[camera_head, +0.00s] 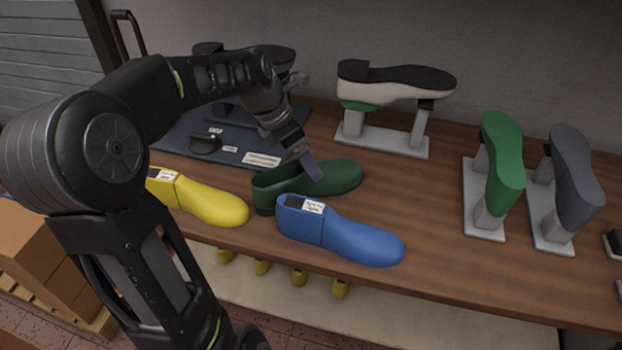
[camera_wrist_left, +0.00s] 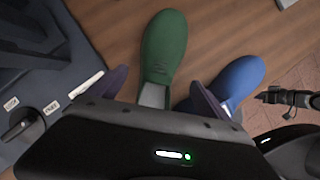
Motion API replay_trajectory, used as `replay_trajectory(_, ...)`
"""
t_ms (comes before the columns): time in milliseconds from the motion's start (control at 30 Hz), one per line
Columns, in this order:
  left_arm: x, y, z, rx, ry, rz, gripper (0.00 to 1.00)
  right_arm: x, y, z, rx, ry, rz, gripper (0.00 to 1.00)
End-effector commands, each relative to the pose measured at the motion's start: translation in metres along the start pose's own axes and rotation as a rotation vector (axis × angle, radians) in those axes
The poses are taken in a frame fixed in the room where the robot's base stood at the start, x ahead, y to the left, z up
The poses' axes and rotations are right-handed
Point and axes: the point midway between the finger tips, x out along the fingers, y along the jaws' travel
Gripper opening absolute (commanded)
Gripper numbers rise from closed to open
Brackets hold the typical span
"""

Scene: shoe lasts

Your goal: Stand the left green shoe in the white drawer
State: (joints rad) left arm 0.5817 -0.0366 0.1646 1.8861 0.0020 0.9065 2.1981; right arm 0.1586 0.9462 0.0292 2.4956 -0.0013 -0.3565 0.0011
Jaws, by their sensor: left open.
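A dark gripper-like part (camera_wrist_left: 288,97), perhaps my right gripper, shows at the right of the left wrist view. I cannot make out a white drawer.
A blue shoe (camera_head: 345,236) lies close in front, a yellow shoe (camera_head: 208,203) to the left. A dark mat (camera_head: 180,150) is behind. A second green shoe form (camera_head: 503,150) and a grey one (camera_head: 572,165) stand on supports. Below the table edge is a pale surface (camera_head: 420,318).

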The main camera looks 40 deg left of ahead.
Motion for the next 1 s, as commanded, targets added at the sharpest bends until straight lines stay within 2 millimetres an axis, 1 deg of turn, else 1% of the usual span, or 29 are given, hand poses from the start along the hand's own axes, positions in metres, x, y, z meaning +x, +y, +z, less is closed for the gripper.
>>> replay_trajectory(67,0.005,0.0,0.0,0.0,0.001,-0.001,0.9,0.0,0.0,0.0,0.0,0.0,0.0,0.36)
replay_trajectory(367,0.006,0.0,0.0,0.0,0.0,-0.001,0.9,0.0,0.0,0.0,0.0,0.0,0.0,0.36)
replay_trajectory(467,0.014,0.0,0.0,0.0,0.001,-0.002,0.9,-0.002,-0.001,0.0,0.0,0.0,0.0,0.36)
replay_trajectory(733,0.052,0.001,0.0,0.001,0.002,-0.003,0.9,-0.005,-0.002,0.0,0.0,0.0,0.0,0.36)
replay_trajectory(833,0.057,0.001,0.0,0.001,0.0,0.0,0.9,-0.006,-0.002,0.0,0.0,0.0,0.0,0.36)
replay_trajectory(1000,0.057,0.001,0.0,0.001,0.0,0.001,0.9,-0.005,-0.002,0.0,0.0,0.0,0.0,0.36)
